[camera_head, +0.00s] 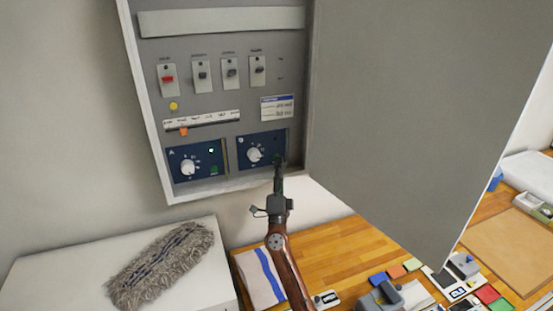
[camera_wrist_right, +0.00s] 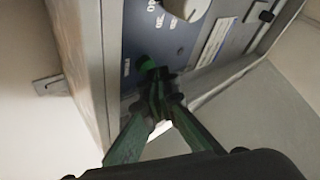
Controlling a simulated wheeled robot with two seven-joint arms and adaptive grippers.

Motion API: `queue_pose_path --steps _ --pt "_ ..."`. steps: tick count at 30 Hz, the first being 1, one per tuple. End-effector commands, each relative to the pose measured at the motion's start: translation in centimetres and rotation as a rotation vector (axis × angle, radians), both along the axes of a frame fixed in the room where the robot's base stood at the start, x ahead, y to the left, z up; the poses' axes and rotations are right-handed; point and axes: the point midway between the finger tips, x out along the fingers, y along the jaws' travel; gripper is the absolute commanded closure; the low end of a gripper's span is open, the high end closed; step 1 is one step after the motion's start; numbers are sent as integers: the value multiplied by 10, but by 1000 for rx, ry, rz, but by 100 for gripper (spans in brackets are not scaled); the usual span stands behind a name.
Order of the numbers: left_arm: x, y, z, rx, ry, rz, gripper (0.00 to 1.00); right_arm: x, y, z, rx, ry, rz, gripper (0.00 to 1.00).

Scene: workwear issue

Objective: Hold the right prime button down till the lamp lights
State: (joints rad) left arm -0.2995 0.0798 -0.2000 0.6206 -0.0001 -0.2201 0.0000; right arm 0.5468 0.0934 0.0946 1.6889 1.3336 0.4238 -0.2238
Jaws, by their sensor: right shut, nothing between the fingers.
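A grey wall cabinet holds two dark blue modules, A on the left (camera_head: 196,160) and B on the right (camera_head: 246,146), each with a white knob. Module A has a lit lamp (camera_head: 211,150) and a green button (camera_head: 214,169). On module B, the small lamp spot (camera_head: 275,141) looks dark. My right gripper (camera_head: 278,162) is shut and empty, its fingertips at B's lower right corner, over the prime button. In the wrist view, the green button (camera_wrist_right: 147,62) shows just past the fingertips (camera_wrist_right: 153,76). They seem to touch it; how far it is pressed, I cannot tell. My left gripper is out of view.
The open cabinet door (camera_head: 400,110) hangs close right of my right gripper. Above the modules are several switches (camera_head: 202,75) and a slider strip (camera_head: 202,122). A fluffy duster (camera_head: 160,265) lies on a white surface at lower left. A wooden table (camera_head: 330,235) with small items stands below.

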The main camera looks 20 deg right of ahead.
Motion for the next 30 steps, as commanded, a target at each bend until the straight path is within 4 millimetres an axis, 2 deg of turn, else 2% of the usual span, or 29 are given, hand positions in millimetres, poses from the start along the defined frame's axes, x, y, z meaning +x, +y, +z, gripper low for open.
queue_pose_path --steps 30 --pt "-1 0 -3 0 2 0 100 8 0 0 -1 -1 0 100"
